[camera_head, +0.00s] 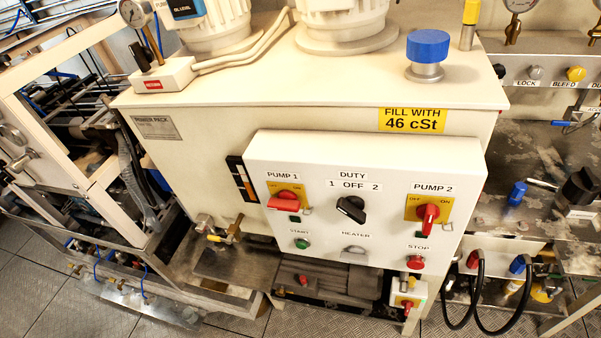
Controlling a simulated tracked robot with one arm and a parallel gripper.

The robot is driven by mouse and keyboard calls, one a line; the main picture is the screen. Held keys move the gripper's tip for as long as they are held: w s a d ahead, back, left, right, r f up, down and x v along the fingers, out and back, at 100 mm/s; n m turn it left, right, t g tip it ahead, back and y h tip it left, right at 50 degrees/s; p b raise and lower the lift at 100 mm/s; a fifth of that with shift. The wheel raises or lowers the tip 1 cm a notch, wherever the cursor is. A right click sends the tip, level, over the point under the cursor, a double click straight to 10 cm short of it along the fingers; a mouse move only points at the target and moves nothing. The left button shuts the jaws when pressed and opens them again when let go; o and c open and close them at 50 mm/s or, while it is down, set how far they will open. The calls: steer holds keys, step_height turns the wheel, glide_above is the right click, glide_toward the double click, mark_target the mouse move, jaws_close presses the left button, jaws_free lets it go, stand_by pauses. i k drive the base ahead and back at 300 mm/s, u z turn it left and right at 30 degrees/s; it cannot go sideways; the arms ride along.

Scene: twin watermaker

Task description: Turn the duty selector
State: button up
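The duty selector (351,208) is a black rotary knob in the middle of the white control panel (375,155). The label above it reads DUTY, with 1, OFF and 2 below that word. Its handle lies slanted, with one end at upper left and the other at lower right; I cannot tell for certain which mark it points to. My gripper does not show in this view, so its state and its distance from the knob are not visible. Nothing covers the knob.
Red PUMP 1 (284,201) and PUMP 2 (428,215) switches on yellow plates flank the selector. Below are a green START button (302,244), a HEATER control (354,250) and a red STOP button (416,262). The space before the panel looks clear. Black hoses (480,290) hang at right.

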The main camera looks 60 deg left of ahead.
mark_target(352, 207)
steer(key=u, duration=0.8)
steer(key=k, duration=0.5)
steer(key=z, duration=1.3)
steer(key=i, duration=0.55)
steer(key=u, duration=1)
